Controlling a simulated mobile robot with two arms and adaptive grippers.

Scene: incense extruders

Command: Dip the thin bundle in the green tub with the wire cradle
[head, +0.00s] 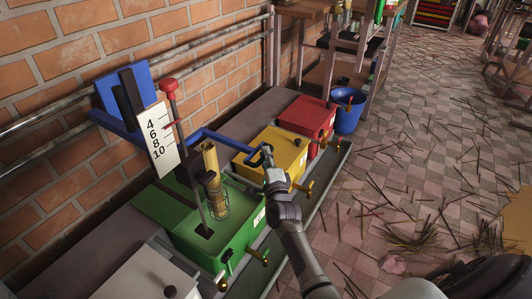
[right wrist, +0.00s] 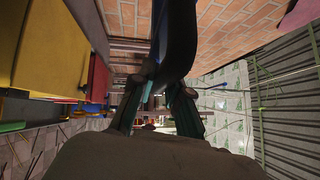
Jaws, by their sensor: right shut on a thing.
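The green tub (head: 170,216) stands at the near end of the row of tubs, with dark liquid or an opening on top. The wire cradle (head: 218,207) hangs at the tub's top, and a tan bundle (head: 210,158) stands upright above it; how deep they sit is hard to tell. My right gripper (head: 266,157) is shut on the end of a blue bar (head: 232,142) that reaches toward the bundle. The bar also shows between the fingers in the right wrist view (right wrist: 177,40). My left gripper is not in view.
A white scale (head: 160,138) marked 4 to 10 and a red-knobbed rod (head: 170,88) rise over the green tub. A yellow tub (head: 279,148), a red tub (head: 309,117) and a blue bucket (head: 348,108) stand beyond. Loose sticks litter the floor (head: 400,180) at right.

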